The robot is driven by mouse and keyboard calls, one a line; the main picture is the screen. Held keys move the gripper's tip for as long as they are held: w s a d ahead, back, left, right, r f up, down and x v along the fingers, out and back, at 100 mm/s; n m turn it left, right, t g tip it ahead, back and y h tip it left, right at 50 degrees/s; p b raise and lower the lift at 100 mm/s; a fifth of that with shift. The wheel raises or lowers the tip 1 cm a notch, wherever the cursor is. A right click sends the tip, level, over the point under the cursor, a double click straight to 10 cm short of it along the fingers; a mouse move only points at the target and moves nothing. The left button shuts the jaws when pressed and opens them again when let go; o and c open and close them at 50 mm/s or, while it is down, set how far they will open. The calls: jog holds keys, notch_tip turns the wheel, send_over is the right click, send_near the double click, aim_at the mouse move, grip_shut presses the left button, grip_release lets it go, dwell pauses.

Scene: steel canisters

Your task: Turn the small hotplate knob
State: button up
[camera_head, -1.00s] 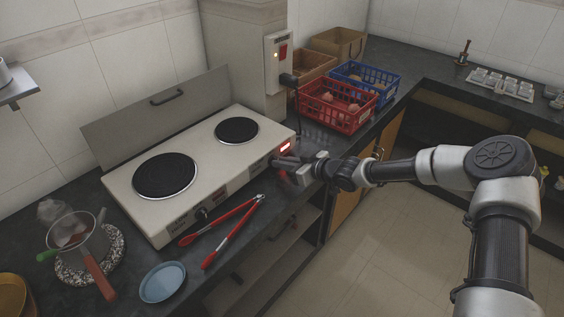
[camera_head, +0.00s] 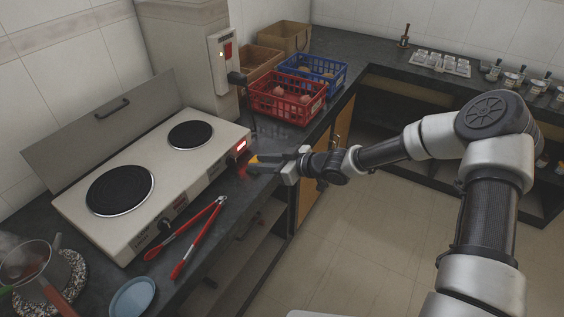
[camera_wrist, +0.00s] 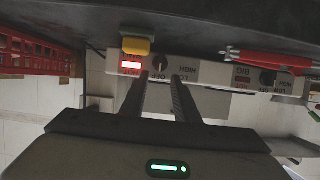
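The hotplate (camera_head: 150,165) stands on the dark counter, with two black burners on top. In the wrist view, upside down, its small knob (camera_wrist: 160,62) is dark and round, next to the lit red display (camera_wrist: 131,65). The big knob (camera_wrist: 267,78) is further right. My gripper (camera_wrist: 162,78) is open, its two dark fingers apart and nothing between them. The fingertips point at the front panel, with the small knob just beyond them; no contact shows. In the head view my gripper (camera_head: 268,166) is to the right of the panel's lit end. The small knob is not clear there.
A yellow block (camera_wrist: 136,46) lies close to the panel by the display. Red-handled tongs (camera_head: 188,236) lie before the hotplate. A red crate (camera_head: 287,97) and a blue crate (camera_head: 312,68) stand behind my gripper. A blue plate (camera_head: 133,297) is at the front.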

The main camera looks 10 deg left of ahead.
jog(key=v, duration=0.8)
jog(key=shift+d+p, duration=0.2)
jog(key=shift+p, duration=0.2)
jog(key=shift+s+r, duration=0.1)
jog(key=shift+s, duration=0.05)
